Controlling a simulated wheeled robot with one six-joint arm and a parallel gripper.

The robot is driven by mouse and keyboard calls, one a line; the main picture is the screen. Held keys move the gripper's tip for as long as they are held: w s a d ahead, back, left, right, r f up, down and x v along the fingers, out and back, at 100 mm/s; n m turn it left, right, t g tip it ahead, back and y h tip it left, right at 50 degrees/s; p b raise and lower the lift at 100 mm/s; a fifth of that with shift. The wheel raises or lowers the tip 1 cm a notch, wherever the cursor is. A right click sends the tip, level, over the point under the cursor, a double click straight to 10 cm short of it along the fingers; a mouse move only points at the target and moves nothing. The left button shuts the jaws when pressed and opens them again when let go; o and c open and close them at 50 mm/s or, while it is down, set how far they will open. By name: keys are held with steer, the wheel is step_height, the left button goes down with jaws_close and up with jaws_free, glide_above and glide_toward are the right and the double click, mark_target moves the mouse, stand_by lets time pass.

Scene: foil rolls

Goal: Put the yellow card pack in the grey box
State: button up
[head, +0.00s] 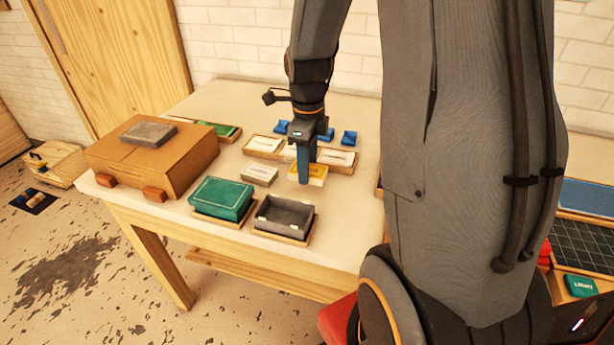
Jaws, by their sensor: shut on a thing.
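The yellow card pack (316,172) is on the table's middle, partly hidden behind my gripper's blue fingers. My gripper (304,180) points down and is shut on the yellow card pack. Whether the pack is lifted off the surface cannot be told. The grey box (283,218) is an open, empty-looking tray on a wooden base near the table's front edge, in front of and a little left of my gripper.
A green box (222,198) stands left of the grey box. A small whitish pack (260,175) lies left of my gripper. White packs on wooden trays (263,145) and blue holders (349,137) are behind. A large brown box (152,160) fills the table's left.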

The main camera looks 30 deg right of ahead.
mark_target(308, 190)
steer(key=shift+f+p, duration=0.4)
steer(key=shift+f, duration=1.8)
steer(key=shift+f, duration=0.2)
steer(key=o, duration=1.1)
steer(key=shift+r, duration=0.1)
step_height(308, 190, up, 11)
steer(key=shift+r+b, duration=0.2)
steer(key=shift+b, duration=1.05)
steer(key=shift+r, duration=0.45)
